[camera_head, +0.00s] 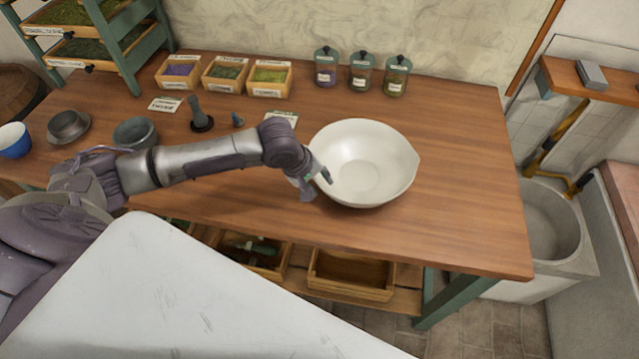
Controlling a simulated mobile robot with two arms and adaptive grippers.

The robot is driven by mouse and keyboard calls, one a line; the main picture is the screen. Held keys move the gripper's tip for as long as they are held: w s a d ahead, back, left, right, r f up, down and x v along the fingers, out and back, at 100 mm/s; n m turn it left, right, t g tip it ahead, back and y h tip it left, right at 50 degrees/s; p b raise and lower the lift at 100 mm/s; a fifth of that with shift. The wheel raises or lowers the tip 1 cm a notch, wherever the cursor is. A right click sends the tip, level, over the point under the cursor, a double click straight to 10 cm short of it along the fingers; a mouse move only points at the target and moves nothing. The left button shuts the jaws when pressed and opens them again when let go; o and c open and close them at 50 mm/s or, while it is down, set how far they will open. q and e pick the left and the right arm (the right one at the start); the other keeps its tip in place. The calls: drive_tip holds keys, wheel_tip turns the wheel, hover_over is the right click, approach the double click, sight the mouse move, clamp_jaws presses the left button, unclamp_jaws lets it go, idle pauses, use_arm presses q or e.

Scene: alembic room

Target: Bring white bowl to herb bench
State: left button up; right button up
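The white bowl (365,165) is wide, has a pouring lip at its right side, and is upright on the right half of a wooden bench (460,200). This bench also holds labelled trays of herbs. My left arm reaches in from the left, and my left gripper (314,183) is at the bowl's left rim. One finger shows over the inside of the rim and the other part is outside it. Whether the fingers press on the rim cannot be told. My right gripper is out of view.
Small herb trays (223,75) and green-lidded jars (360,74) stand along the back. A pestle (200,118), a mortar (135,133), a metal bowl (68,126) and a blue cup (14,140) are at left. The bench right of the bowl is clear. A stone basin (545,240) stands beyond its right end.

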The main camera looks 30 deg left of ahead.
use_arm(q)
drive_tip(key=v, duration=1.1)
drive_tip(key=shift+b, duration=0.3)
drive_tip(key=shift+a, duration=0.1)
